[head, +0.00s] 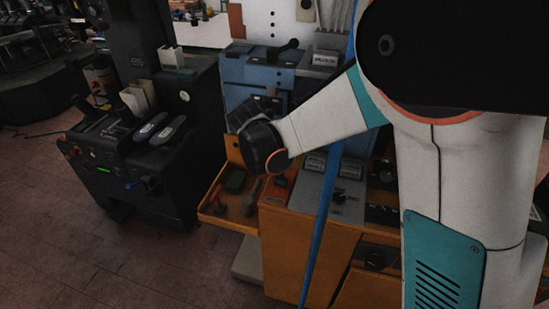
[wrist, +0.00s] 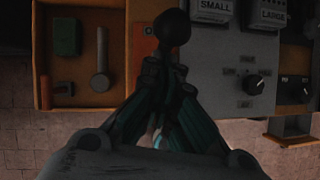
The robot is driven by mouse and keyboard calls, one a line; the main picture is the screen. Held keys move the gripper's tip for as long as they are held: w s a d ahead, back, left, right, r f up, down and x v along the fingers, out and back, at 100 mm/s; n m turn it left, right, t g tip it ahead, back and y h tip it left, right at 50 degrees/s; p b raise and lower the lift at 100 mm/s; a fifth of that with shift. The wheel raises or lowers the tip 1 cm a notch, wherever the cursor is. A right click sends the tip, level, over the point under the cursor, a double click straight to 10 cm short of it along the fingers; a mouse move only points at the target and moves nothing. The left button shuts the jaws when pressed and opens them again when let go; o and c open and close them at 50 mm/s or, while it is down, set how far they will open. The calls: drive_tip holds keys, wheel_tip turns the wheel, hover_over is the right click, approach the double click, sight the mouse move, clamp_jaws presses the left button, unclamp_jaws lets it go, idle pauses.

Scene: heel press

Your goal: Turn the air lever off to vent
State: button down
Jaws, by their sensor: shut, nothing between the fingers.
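My gripper (head: 245,117) hangs above the orange cabinet and its tray; its closed fingers also show in the wrist view (wrist: 166,65). It is shut and empty. A black ball knob (wrist: 172,27) lies just beyond the fingertips in the wrist view, over an orange plate; I cannot tell whether they touch. The black press (head: 165,165), with two shoe-like pieces on top, stands to the left, apart from my gripper. A small blue-and-black handle (head: 148,184) sits on its front. No label marks the air lever, so I cannot tell which handle it is.
An open wooden tray (head: 228,222) holds a green block (wrist: 67,34) and a mallet-like tool (wrist: 100,62). A grey panel (wrist: 235,60) with a black dial and plates reading SMALL and LARGE adjoins it. A blue pole (head: 316,245) stands in front.

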drive_tip(key=shift+w+d, duration=0.1)
drive_tip(key=shift+w, duration=0.25)
idle(0.4)
